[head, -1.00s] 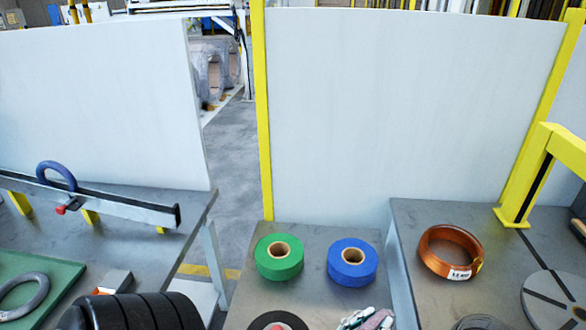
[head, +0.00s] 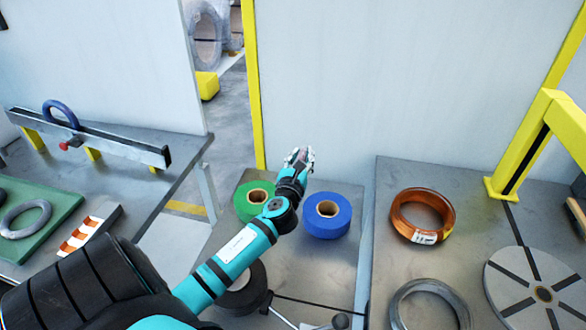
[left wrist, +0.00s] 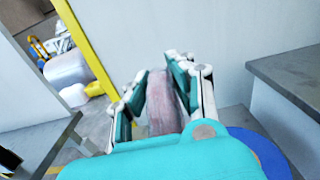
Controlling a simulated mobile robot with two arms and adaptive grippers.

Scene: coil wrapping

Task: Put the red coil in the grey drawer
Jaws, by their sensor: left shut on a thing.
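My left gripper (head: 301,160) reaches forward over the back of the middle table, beyond the green roll and the blue roll. It is shut on a dull pinkish, band-like thing (left wrist: 162,105), seen between its fingers in the left wrist view; this may be the red coil under a pale wrap, but I cannot tell. In the head view the fingers mostly hide it. No grey drawer is recognisable. My right gripper is not in view.
A green roll (head: 245,204), a blue roll (head: 327,226) and a dark roll (head: 236,296) are on the middle table. A copper-orange coil (head: 398,219) and a grey ring (head: 399,306) lie on the right table. A pale panel (head: 350,90) stands behind. A yellow frame (head: 523,150) stands at right.

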